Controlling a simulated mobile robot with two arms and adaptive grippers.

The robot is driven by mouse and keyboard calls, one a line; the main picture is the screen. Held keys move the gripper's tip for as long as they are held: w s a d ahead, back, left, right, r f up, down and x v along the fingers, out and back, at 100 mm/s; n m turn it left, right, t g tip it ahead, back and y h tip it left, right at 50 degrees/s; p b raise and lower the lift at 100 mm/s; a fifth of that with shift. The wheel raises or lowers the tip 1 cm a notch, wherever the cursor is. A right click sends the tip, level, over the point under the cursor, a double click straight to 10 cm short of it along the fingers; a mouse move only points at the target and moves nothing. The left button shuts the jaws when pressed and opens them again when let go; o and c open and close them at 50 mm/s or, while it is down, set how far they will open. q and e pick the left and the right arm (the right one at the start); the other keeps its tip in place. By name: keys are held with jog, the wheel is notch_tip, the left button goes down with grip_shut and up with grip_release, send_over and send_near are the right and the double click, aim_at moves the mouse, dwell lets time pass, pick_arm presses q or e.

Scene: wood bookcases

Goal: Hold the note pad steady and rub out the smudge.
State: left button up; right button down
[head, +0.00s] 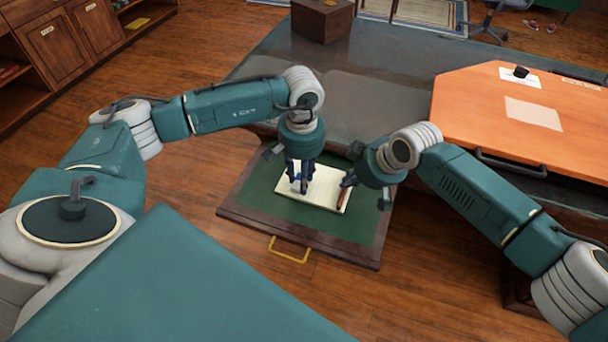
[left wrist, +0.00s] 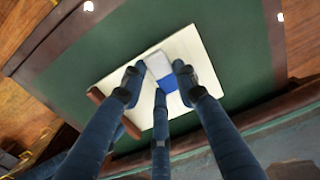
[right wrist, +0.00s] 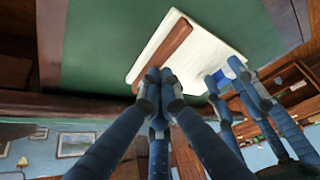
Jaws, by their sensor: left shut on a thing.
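The cream note pad (head: 322,190) lies flat on the green lining of an open drawer, with a brown strip along one end. It also shows in the left wrist view (left wrist: 196,48) and right wrist view (right wrist: 208,52). My left gripper (head: 299,187) points down at the pad and is shut on a white and blue eraser (left wrist: 158,68), at the pad's surface. My right gripper (right wrist: 159,76) has its fingertips together at the brown strip (right wrist: 163,52); I cannot tell how firmly it touches. I make out no smudge; the eraser and fingers hide part of the page.
The drawer (head: 230,212) has a dark wooden rim and a brass handle (head: 289,250). Green lining is bare around the pad. The grey desk edge overhangs behind. An orange board (head: 480,110) with papers lies on the desk at right, and a wooden box (head: 322,20) stands at the back.

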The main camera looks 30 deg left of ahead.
pick_arm(q)
jog(key=shift+f, duration=0.9)
pick_arm(e)
jog(key=shift+s+d+f, duration=0.15)
jog(key=shift+f, duration=0.2)
pick_arm(q)
jog(key=shift+w+a+r, duration=0.1)
jog(key=shift+w+a, duration=0.1)
jog(key=shift+w, duration=0.65)
jog(key=shift+w+a, duration=0.15)
jog(key=shift+w, duration=0.65)
jog(key=shift+w+a, duration=0.25)
jog(key=shift+w, duration=0.65)
jog(key=shift+w+a, duration=0.25)
jog(key=shift+w, duration=0.65)
jog(key=shift+s+d+f, duration=0.1)
jog(key=shift+s+d, duration=0.05)
jog(key=shift+s, duration=0.55)
jog(key=shift+s+d+f, duration=0.1)
jog(key=shift+s+d, duration=0.1)
jog(key=shift+s, duration=0.5)
jog(key=shift+s+d+f, duration=0.1)
jog(key=shift+s+d, duration=0.05)
jog(key=shift+s, duration=0.55)
jog(key=shift+s+d, duration=0.2)
jog(key=shift+s, duration=0.6)
jog(key=shift+s+d, duration=0.15)
jog(key=shift+s, duration=0.6)
jog(key=shift+r, duration=0.15)
